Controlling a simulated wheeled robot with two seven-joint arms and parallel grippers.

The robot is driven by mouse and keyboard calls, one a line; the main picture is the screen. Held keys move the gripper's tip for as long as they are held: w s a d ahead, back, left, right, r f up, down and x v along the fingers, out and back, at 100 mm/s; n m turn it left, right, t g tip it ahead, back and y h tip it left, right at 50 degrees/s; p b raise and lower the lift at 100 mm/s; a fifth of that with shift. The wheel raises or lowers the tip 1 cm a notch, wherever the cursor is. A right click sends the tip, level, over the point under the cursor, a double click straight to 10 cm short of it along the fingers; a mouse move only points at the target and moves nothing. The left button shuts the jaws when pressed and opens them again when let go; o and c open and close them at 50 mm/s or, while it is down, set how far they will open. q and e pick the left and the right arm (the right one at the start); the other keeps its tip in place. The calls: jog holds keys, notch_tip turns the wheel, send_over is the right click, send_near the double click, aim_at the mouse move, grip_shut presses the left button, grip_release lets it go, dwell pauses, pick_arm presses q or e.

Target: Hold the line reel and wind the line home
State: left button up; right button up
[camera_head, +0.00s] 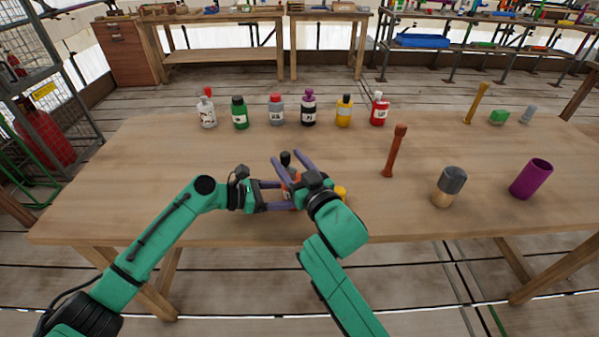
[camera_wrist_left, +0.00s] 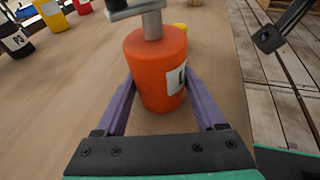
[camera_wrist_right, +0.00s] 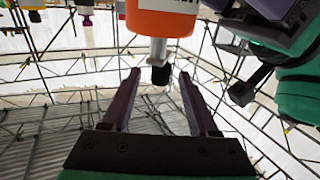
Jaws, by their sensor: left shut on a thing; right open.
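The line reel is an orange cylinder with a white label, a grey shaft and crank on top, and a black knob (camera_head: 285,158). Its orange body fills the middle of the left wrist view (camera_wrist_left: 155,65) and shows at the top of the right wrist view (camera_wrist_right: 160,20). My left gripper (camera_head: 284,195) is shut on the orange body, one finger on each side. My right gripper (camera_head: 286,156) is open, its fingers on either side of the knob, with gaps showing in the right wrist view (camera_wrist_right: 160,78). The right gripper hides part of the reel in the head view.
A yellow item (camera_head: 341,192) shows partly behind my right wrist. Several bottles, such as the green one (camera_head: 240,113), stand in a row at the back. A brown baton (camera_head: 395,152), a grey-topped cylinder (camera_head: 450,187) and a purple tube (camera_head: 531,179) stand to the right. The table's left side is clear.

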jog(key=v, duration=1)
jog(key=shift+c, duration=0.3)
jog(key=shift+a+r, duration=0.1)
jog(key=c, duration=0.5)
jog(key=w+a+g, duration=0.1)
jog(key=w+a, duration=0.1)
jog(key=w+a+g+y, duration=0.1)
jog(key=w+a, duration=0.1)
jog(key=a, duration=0.1)
jog(key=w+a+g, duration=0.2)
jog(key=shift+a, duration=0.25)
grip_shut()
jog(key=w+a+r+n+g, duration=0.1)
jog(key=w+a+g, duration=0.2)
jog(key=a+g, duration=0.1)
jog(key=s+d+r+g+h, duration=0.2)
jog(key=d+r+g+h, duration=0.25)
jog(key=r+h, duration=0.35)
jog(key=shift+y, duration=0.5)
jog(key=shift+s+d+f, duration=0.1)
jog(key=shift+d+f, duration=0.05)
jog(key=shift+f, duration=1.25)
jog(key=shift+s+d+f, duration=0.1)
jog(key=shift+d+f, duration=0.1)
jog(key=shift+f, duration=1.2)
